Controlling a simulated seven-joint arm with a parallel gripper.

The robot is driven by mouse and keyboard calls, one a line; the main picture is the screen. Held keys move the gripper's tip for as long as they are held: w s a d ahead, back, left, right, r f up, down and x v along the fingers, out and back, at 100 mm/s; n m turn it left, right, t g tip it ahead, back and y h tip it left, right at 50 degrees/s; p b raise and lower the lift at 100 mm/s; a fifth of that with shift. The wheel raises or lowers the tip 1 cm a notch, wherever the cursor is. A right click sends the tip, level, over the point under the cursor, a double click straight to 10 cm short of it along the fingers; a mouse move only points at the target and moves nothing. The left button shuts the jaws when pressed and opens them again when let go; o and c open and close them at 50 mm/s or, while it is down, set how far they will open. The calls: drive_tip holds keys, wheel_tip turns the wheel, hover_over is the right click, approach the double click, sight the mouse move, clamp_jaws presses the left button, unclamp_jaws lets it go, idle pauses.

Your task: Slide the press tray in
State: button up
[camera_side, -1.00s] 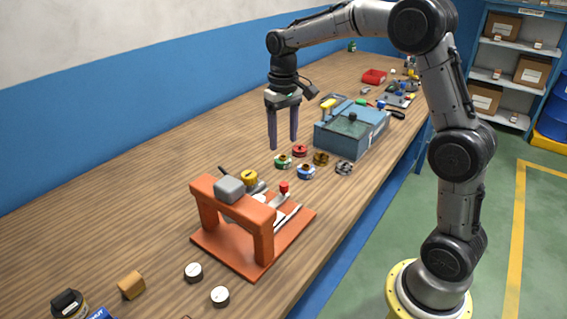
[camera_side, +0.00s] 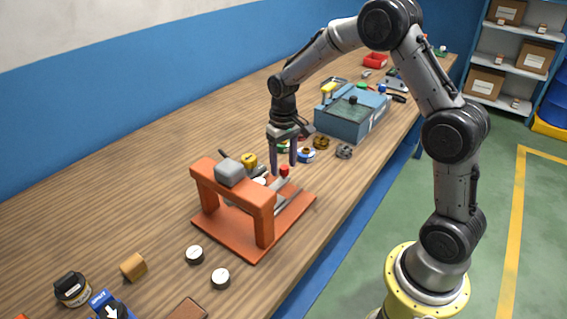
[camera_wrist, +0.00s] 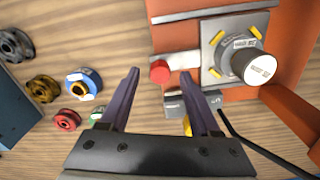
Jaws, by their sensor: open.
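The orange press (camera_side: 232,196) stands on its orange base plate near the bench's front edge, with a grey block on top of its arch. The press tray (camera_wrist: 232,50) is a grey plate holding a round part with a white top (camera_wrist: 255,65), with yellow pieces around it. A red knob (camera_side: 284,170) stands on the tray's handle strip, outside the arch; it also shows in the wrist view (camera_wrist: 159,71). My gripper (camera_side: 283,171) is open and empty, its fingers pointing down by the red knob. In the wrist view the knob lies beyond the fingertips, between them; contact cannot be told.
Several coloured spools, including a blue one (camera_side: 306,155), lie behind the gripper. A blue-grey box (camera_side: 350,118) stands farther back. Two white-topped discs (camera_side: 220,278) and a wooden block (camera_side: 133,266) lie in front of the press.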

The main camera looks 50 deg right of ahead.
drive_tip(key=shift+f, duration=0.3)
clamp_jaws()
drive_tip(key=shift+r, duration=0.1)
idle(1.2)
